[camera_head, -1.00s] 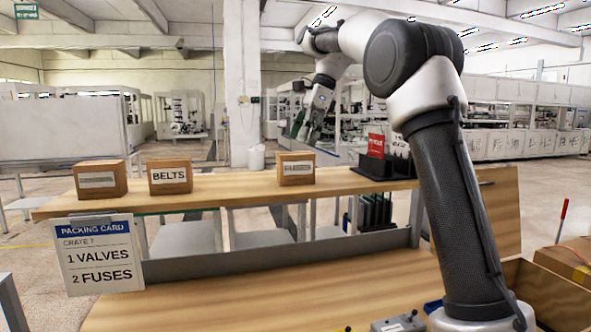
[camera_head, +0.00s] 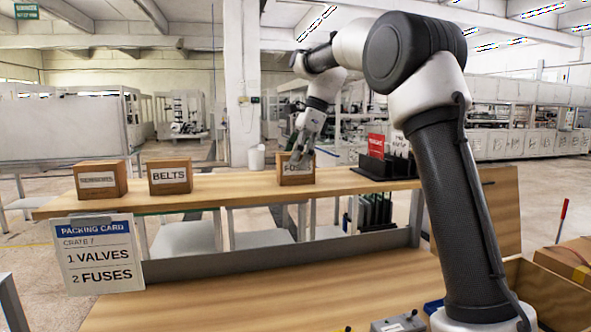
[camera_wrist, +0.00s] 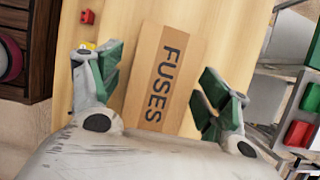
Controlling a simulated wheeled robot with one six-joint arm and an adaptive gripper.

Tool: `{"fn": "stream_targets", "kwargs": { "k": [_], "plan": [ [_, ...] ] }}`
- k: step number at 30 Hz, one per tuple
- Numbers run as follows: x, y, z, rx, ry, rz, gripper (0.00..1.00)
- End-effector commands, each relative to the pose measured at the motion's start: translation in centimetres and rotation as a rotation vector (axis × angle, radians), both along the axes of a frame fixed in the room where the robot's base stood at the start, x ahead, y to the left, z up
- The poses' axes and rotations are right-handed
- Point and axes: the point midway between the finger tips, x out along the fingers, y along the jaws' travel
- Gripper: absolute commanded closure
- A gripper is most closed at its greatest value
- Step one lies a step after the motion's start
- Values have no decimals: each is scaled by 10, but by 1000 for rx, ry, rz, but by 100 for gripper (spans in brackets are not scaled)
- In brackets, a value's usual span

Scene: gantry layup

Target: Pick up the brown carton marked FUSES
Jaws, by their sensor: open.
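The brown FUSES carton (camera_head: 296,176) stands on the raised wooden shelf, right of the BELTS carton. In the wrist view the FUSES carton (camera_wrist: 162,78) lies between my open fingers, its label reading lengthwise and the carton slightly tilted in the picture. My gripper (camera_head: 300,156) is at the carton, its tips overlapping the carton's upper part in the head view.
The BELTS carton (camera_head: 170,177) and another carton (camera_head: 101,180) with an unclear label stand on the shelf (camera_head: 235,187) to the left. A black rack (camera_head: 385,166) with a red card stands close right. A packing card (camera_head: 98,255) hangs at the front left.

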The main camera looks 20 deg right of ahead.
Motion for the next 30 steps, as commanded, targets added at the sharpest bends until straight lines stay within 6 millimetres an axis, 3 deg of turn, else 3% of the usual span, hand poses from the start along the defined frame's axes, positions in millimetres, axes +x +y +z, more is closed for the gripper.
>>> {"fn": "stream_targets", "kwargs": {
  "k": [14, 23, 30],
  "plan": [
    [0, 0, -3, 0, 0, 0, 25],
    [0, 0, -3, 0, 0, 0, 79],
    [0, 0, -2, 0, -1, 0, 79]
  ]
}}
